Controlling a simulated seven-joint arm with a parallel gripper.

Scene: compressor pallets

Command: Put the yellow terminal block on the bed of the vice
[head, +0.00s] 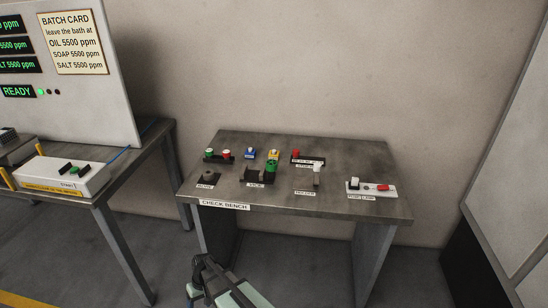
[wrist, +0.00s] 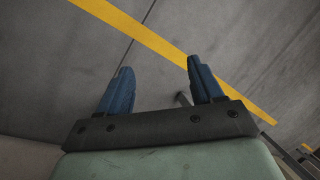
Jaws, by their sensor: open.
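The yellow terminal block (head: 273,154) is small and stands on the check bench in the back row, just right of a blue block. The vice (head: 259,175) is a dark fixture in front of it, with a label on its front and a green part at its upper right. How much of its bed is bare is too small to tell. My gripper (head: 203,262) is low in front of the bench, well away from both.
Another table (head: 120,182) is left.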

